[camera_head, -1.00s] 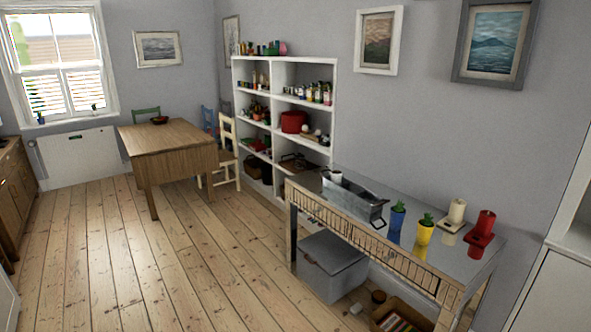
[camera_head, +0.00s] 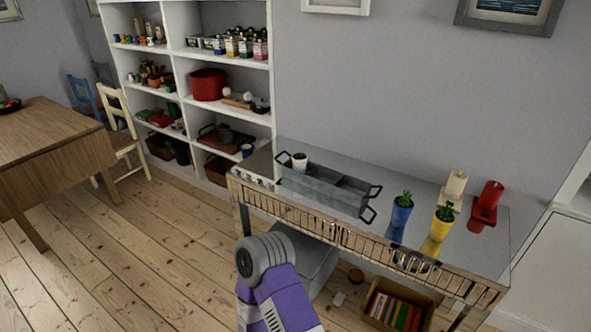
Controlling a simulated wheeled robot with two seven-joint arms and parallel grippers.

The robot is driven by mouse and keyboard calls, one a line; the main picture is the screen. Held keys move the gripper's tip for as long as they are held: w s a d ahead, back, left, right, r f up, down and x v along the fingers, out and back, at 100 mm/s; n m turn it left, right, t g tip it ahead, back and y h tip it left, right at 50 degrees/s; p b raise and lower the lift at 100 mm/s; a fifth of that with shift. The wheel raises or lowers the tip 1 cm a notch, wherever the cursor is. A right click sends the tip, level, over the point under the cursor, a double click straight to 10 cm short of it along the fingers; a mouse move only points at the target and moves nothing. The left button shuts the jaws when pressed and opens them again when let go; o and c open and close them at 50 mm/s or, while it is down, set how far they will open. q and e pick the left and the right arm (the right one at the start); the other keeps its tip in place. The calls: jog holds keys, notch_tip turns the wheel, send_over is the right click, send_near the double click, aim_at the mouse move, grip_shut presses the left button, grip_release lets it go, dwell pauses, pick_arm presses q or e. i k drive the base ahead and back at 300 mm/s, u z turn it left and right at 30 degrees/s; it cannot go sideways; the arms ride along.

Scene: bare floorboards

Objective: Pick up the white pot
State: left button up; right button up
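A small white pot (camera_head: 299,160) shows at the left end of a grey metal carrier with handles (camera_head: 322,192) on the long side table (camera_head: 400,185). It looks upright inside the carrier's left end, with its lower part hidden by the rim. A purple and grey link of my own arm rises at the bottom middle, in front of the table. Neither of my grippers shows in this view.
A blue pot (camera_head: 400,212) and a yellow pot (camera_head: 440,223) with plants stand right of the carrier. Behind them are a cream holder (camera_head: 454,188) and a red one (camera_head: 488,200). A grey box (camera_head: 318,268) and a book crate (camera_head: 398,306) sit below. Floor at left is open.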

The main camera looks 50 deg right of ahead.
aim_at(299, 160)
jog(key=z, duration=0.6)
jog(key=i, duration=1.35)
jog(key=z, duration=1.15)
